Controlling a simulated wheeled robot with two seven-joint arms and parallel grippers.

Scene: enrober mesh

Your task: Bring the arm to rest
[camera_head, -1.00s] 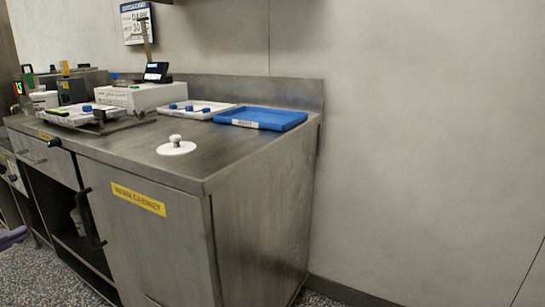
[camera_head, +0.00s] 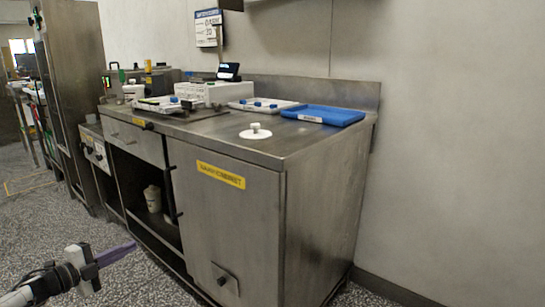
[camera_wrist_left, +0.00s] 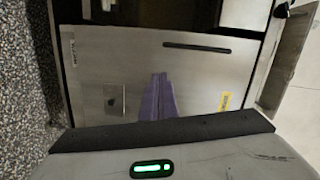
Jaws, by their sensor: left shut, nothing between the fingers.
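My left gripper (camera_head: 116,254) shows at the lower left of the head view, over the speckled floor in front of the steel cabinet (camera_head: 240,225). Its purple fingers are together with nothing between them. In the left wrist view the purple fingers (camera_wrist_left: 158,100) point toward the cabinet front (camera_wrist_left: 205,85), which has a long dark handle and a yellow label. The gripper is apart from the cabinet in the head view. My right gripper is not in view.
On the steel counter are a white lid with a knob (camera_head: 256,132), a blue tray (camera_head: 323,115), a white tray (camera_head: 264,105) and a white device (camera_head: 202,93). A white container (camera_head: 152,198) stands in the open shelf. Speckled floor (camera_head: 45,225) is free at left.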

